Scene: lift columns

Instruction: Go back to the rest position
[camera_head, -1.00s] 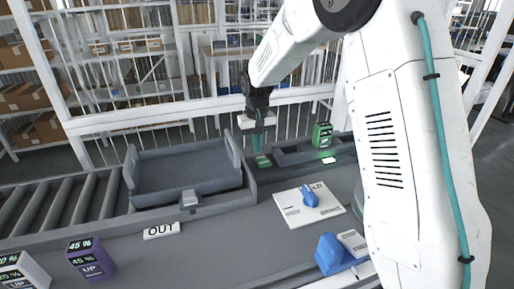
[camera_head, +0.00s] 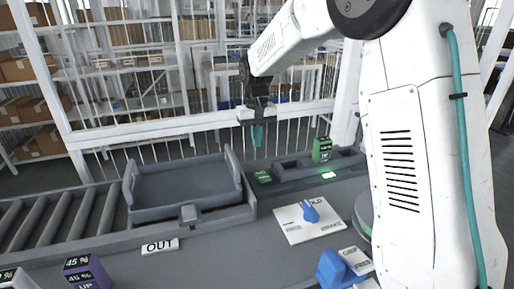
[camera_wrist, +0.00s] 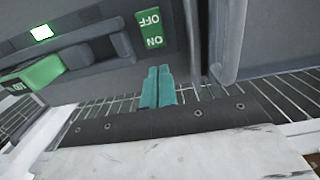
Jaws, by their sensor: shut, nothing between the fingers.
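My gripper (camera_head: 257,136) hangs from my white arm above the back edge of the worktop. Its two teal fingers are together with nothing between them. In the wrist view the shut fingers (camera_wrist: 158,86) point towards a green ON/OFF switch (camera_wrist: 151,30). In the head view this small green switch (camera_head: 263,177) lies on the worktop just below and right of the fingertips, apart from them.
A grey tray (camera_head: 185,185) stands left of the gripper, by a roller conveyor (camera_head: 60,220). A green box (camera_head: 322,150) stands in a grey holder at right. A white plate (camera_head: 300,228) with a blue knob, a blue block (camera_head: 335,268) and an OUT label (camera_head: 160,246) lie nearer.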

